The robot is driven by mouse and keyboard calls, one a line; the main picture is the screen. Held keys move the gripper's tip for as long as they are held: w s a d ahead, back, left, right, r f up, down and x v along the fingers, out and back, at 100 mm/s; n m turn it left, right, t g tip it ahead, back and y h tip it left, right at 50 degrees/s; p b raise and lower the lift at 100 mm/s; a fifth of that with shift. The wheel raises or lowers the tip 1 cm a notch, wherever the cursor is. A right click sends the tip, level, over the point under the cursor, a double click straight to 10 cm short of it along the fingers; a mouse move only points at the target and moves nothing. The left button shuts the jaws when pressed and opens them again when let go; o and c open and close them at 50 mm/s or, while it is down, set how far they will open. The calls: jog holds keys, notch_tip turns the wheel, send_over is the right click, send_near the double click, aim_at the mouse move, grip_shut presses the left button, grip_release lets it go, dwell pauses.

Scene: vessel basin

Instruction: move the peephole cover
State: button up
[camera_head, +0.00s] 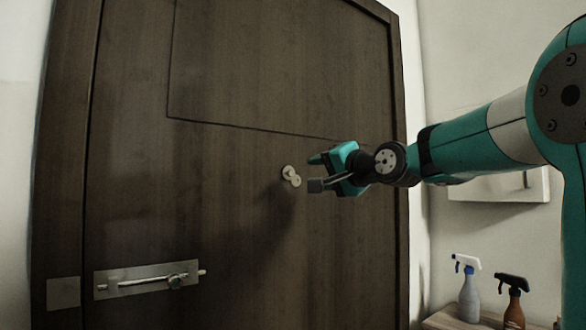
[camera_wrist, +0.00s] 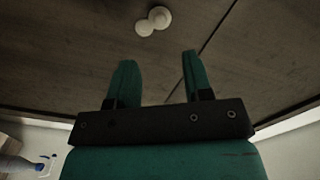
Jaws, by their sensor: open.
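The peephole cover (camera_head: 294,181) is a small pale disc on the dark wooden door (camera_head: 220,80). It overlaps a second pale disc at its upper left, and I cannot tell which part of the pair swings. In the wrist view the cover pair (camera_wrist: 154,20) shows at the top, beyond the fingertips. My gripper (camera_head: 315,172) is open and empty, just right of the cover in the head view. In the wrist view its two green fingers (camera_wrist: 155,65) stand apart and point toward the cover without touching it.
A metal slide bolt (camera_head: 150,281) is mounted low on the door's left side. A spray bottle with a white head (camera_head: 468,290) and a brown one (camera_head: 514,303) stand on a wooden surface (camera_head: 440,320) at the lower right. A pale wall flanks the door.

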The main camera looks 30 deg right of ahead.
aim_at(292, 173)
jog(key=w+p, duration=0.1)
jog(key=w, duration=0.4)
jog(key=w+p, duration=0.2)
jog(key=w, duration=0.3)
jog(key=shift+w+a, duration=0.2)
jog(key=shift+w, duration=0.2)
grip_shut()
